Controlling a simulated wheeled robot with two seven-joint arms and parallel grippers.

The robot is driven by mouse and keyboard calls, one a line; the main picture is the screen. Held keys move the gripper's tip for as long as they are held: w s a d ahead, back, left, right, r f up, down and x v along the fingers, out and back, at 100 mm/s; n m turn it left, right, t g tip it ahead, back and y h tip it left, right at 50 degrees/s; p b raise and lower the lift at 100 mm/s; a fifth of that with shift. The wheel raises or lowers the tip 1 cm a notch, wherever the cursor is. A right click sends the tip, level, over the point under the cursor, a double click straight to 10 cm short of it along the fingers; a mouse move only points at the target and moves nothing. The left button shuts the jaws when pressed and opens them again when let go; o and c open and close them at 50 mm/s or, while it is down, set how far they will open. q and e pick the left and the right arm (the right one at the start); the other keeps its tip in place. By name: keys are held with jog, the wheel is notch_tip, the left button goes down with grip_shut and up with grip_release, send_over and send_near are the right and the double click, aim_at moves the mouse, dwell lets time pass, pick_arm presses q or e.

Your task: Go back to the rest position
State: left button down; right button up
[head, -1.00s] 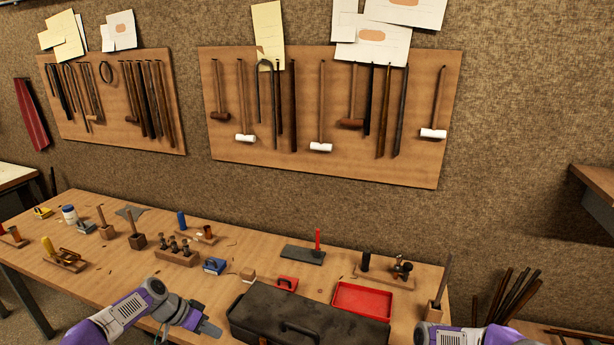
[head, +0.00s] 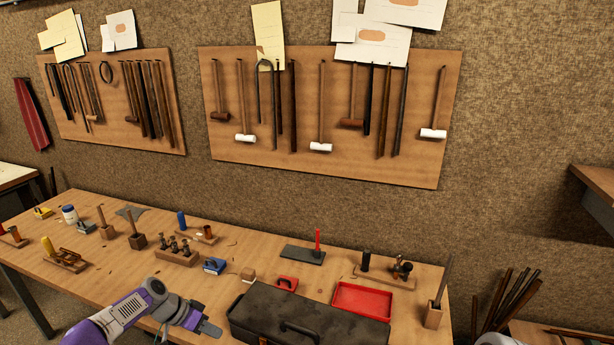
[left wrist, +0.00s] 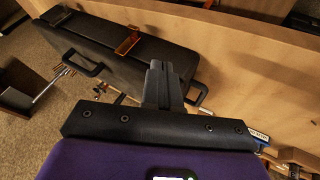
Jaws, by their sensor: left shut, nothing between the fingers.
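My left gripper (head: 212,328) is at the bottom of the head view, at the front of the workbench just left of the black toolbox (head: 308,325). In the left wrist view its two dark fingers (left wrist: 166,82) are together with nothing between them. My right gripper is out of view; only a small pale part of my right arm shows at the bottom edge of the head view.
The wooden bench (head: 110,262) carries a red tray (head: 362,300), a block of dark punches (head: 176,256) and several small tools. Mallets and rods hang on a pegboard (head: 330,168) behind. Dark rods (head: 510,300) stand at the right.

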pick_arm(q)
jog(key=s+d+f+n+g+y, duration=0.1)
jog(key=s+d+f+n, duration=0.1)
jog(key=s+d+f, duration=0.45)
jog(key=s+d+f+n, duration=0.2)
jog(key=s+d+f, duration=0.15)
jog(key=f, duration=0.65)
jog(key=s+d+f+n+y, duration=0.1)
jog(key=s+d+f+n, duration=0.1)
jog(key=s, duration=0.8)
jog(key=s+d+f+n+y, duration=0.1)
jog(key=s+d+f+n, duration=0.1)
jog(key=s, duration=0.8)
jog(key=shift+d+f+n, duration=0.3)
jog(key=shift+d+f, duration=0.6)
jog(key=shift+d, duration=0.15)
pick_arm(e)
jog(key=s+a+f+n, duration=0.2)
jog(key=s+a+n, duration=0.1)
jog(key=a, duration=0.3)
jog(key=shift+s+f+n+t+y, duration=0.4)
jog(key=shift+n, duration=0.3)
